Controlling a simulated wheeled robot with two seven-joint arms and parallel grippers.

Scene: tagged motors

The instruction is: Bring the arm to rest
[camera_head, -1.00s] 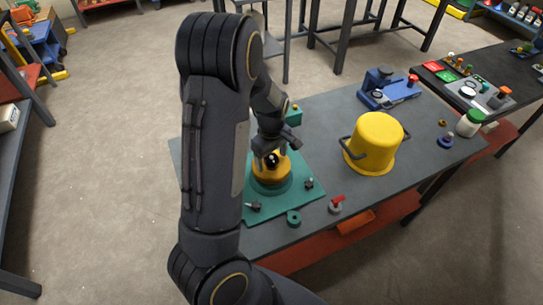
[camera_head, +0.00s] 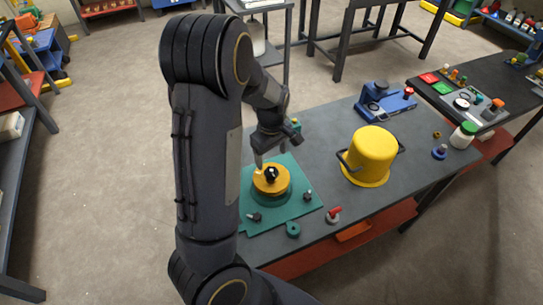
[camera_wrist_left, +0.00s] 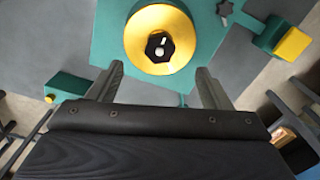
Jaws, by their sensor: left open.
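My left arm rises large on the left of the head view. Its gripper (camera_head: 269,158) is open and empty, above the far edge of the green base plate (camera_head: 301,208). The yellow round motor part (camera_head: 264,184) with a black knob (camera_head: 271,174) sits on the green plate, apart from the fingers. In the left wrist view the two open fingers (camera_wrist_left: 158,85) frame empty space, and the yellow part (camera_wrist_left: 178,65) shows beyond them. My right gripper is not in view.
A yellow bucket (camera_head: 372,152) stands right of the plate on the grey table (camera_head: 325,130). A blue device (camera_head: 383,101) is behind it. A darker table (camera_head: 470,75) stands at right.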

